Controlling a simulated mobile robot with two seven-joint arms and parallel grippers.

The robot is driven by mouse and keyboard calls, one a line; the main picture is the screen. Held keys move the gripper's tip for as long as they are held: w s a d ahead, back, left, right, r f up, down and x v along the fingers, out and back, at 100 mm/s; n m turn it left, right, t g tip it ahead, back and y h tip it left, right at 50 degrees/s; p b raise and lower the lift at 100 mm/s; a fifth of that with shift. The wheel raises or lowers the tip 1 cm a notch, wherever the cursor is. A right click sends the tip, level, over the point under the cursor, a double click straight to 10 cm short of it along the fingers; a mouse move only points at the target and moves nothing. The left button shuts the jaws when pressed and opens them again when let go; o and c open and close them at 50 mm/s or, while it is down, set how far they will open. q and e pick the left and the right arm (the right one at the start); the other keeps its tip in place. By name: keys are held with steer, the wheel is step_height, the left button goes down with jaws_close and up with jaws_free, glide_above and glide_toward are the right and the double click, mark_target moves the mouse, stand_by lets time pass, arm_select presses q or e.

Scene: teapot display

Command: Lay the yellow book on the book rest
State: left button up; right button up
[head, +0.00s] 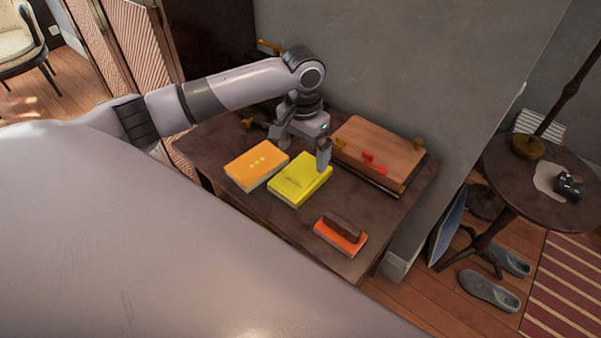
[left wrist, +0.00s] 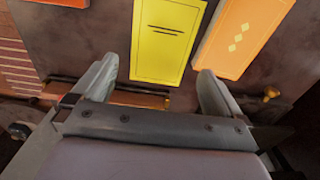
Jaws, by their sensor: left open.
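The yellow book (head: 298,185) lies flat on the dark table, with an orange book on its left in the head view. In the left wrist view the yellow book (left wrist: 167,40) lies ahead, between the lines of my fingertips. My left gripper (head: 303,156) is open and empty above the book's far edge; its fingers (left wrist: 157,76) spread wider than the book. I cannot tell whether they touch it. A brown wooden board with brass knobs, seemingly the book rest (head: 393,148), stands tilted to the right. A red object (head: 373,163) is at its front. My right gripper is out of view.
The orange book (head: 257,164) lies close to the yellow one. A red-orange book with a dark brown object on it (head: 340,232) lies near the front right corner. The wall (head: 415,70) rises behind the table. Some table surface before the yellow book is bare.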

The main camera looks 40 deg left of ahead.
mark_target(303, 173)
arm_select(q)
step_height(303, 173, down, 7)
steer(key=shift+w+f, duration=0.1)
stand_by(0.3)
steer(key=shift+c, duration=0.3)
steer(key=c, duration=0.8)
step_height(303, 173, up, 20)
steer(key=shift+r+p, duration=0.1)
steer(key=shift+p, duration=0.5)
